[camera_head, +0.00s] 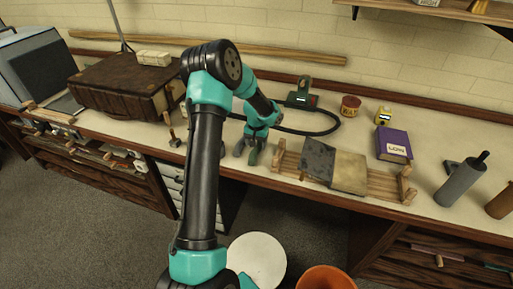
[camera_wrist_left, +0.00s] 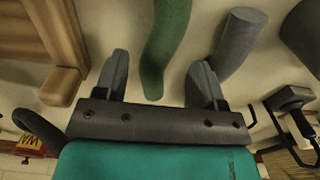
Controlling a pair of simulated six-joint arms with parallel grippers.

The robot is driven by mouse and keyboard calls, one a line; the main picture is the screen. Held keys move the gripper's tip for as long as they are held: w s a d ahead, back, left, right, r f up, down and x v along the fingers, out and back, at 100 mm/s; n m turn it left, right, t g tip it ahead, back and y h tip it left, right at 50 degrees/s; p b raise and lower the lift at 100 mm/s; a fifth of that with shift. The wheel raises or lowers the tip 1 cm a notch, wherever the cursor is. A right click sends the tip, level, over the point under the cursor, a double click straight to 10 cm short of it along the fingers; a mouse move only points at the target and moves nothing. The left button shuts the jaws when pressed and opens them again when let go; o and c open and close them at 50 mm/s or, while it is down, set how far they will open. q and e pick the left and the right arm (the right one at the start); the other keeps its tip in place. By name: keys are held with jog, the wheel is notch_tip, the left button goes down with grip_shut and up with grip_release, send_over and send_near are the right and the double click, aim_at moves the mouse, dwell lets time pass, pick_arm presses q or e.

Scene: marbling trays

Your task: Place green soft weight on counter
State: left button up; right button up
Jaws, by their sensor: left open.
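My left gripper (camera_head: 257,150) is low over the front part of the counter (camera_head: 345,120), left of the wooden rack. The left wrist view shows its two dark fingers (camera_wrist_left: 158,72) apart. The green soft weight (camera_wrist_left: 168,40) is a long, slightly curved green piece. Its rounded lower end lies between the open fingers, with a gap on either side, and its other end runs out of the top of the picture. In the head view the weight (camera_head: 253,157) is small and partly hidden by the gripper. Whether it rests on the counter is hard to tell. My right gripper is not in view.
A grey rounded piece (camera_wrist_left: 240,42) is close by the right finger in the wrist view. The wooden rack (camera_head: 380,183) holds a grey and a tan panel. A black cable (camera_head: 325,131) loops behind the gripper. A purple book (camera_head: 393,143) and brown suitcase (camera_head: 120,85) stand farther off.

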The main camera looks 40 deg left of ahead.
aim_at(257, 147)
pick_arm(q)
notch_tip(257, 147, up, 9)
dwell(0.3)
jog(key=shift+c, duration=0.5)
dwell(1.0)
